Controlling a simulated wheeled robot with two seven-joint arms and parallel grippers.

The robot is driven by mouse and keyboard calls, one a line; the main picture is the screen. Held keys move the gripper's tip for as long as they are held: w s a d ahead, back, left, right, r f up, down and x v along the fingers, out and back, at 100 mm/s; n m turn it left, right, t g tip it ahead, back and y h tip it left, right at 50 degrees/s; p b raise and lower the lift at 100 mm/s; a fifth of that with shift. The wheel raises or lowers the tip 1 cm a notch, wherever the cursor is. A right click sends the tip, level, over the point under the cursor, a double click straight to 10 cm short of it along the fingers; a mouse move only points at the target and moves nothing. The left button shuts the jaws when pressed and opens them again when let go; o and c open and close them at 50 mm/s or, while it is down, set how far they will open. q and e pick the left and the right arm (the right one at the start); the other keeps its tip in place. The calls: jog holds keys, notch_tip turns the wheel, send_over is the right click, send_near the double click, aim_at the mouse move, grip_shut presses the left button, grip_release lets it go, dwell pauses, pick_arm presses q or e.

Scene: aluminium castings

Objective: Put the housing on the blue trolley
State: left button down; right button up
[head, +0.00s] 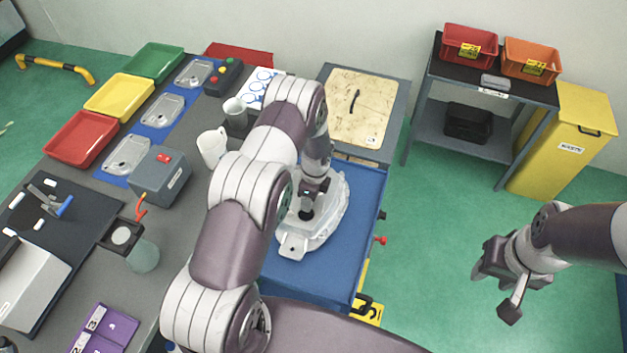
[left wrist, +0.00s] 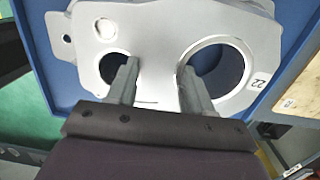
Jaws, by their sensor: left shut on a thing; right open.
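The housing (head: 328,224) is a pale silver casting with two large round holes, over the blue trolley (head: 325,280). My left gripper (head: 306,213) reaches down onto it. In the left wrist view the fingers of my left gripper (left wrist: 157,78) straddle the web between the two holes, shut on the housing (left wrist: 150,45), which carries a "22" label. The trolley's blue surface (left wrist: 290,65) shows around it. I cannot tell whether the housing rests on the trolley or hangs just above. My right gripper (head: 510,280) is open and empty over the green floor at the right.
The grey bench (head: 190,215) at left carries red (head: 80,139), yellow and green trays, several castings on a blue strip, and a grey box (head: 160,176). A wooden-topped unit (head: 362,107) stands behind the trolley. A shelf (head: 500,90) and yellow waste bin (head: 565,140) stand back right.

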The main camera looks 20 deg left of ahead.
pick_arm(q)
jog(key=shift+w+f, duration=0.15)
jog(key=shift+f, duration=0.75)
jog(key=c, duration=0.5)
grip_release()
jog(key=shift+s, duration=0.2)
jog(key=shift+o, duration=0.2)
jog(key=shift+w+r, duration=0.1)
